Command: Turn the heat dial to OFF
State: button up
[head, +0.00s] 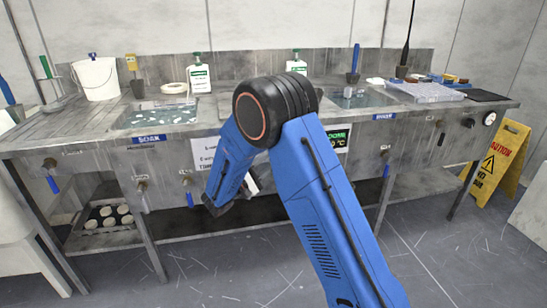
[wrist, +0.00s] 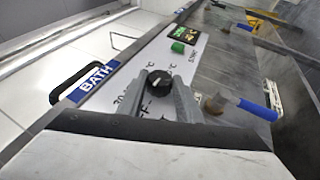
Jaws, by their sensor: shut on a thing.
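The heat dial (wrist: 158,80) is a round black knob with a pale pointer mark, on a white panel in the wrist view. My gripper (wrist: 160,91) has one grey finger on each side of the dial and is shut on it. Printed marks, among them "30" and "°C", show around the dial, partly covered by the fingers. In the head view my blue arm hides the dial and most of the gripper in front of the white panel (head: 204,150).
Beside the dial are a green button (wrist: 178,47) and a lit green display (wrist: 186,33). A blue-handled tap (wrist: 256,109) is close to the right finger. A blue "BATH" label (wrist: 92,82) and a black handle (wrist: 62,85) are on the left.

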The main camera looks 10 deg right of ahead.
jog(key=shift+f+n+t+h, duration=0.1)
jog(key=shift+n+t+h, duration=0.2)
jog(key=shift+n+t, duration=0.1)
jog(key=shift+d, duration=0.1)
jog(key=o, duration=1)
jog(key=shift+o, duration=0.2)
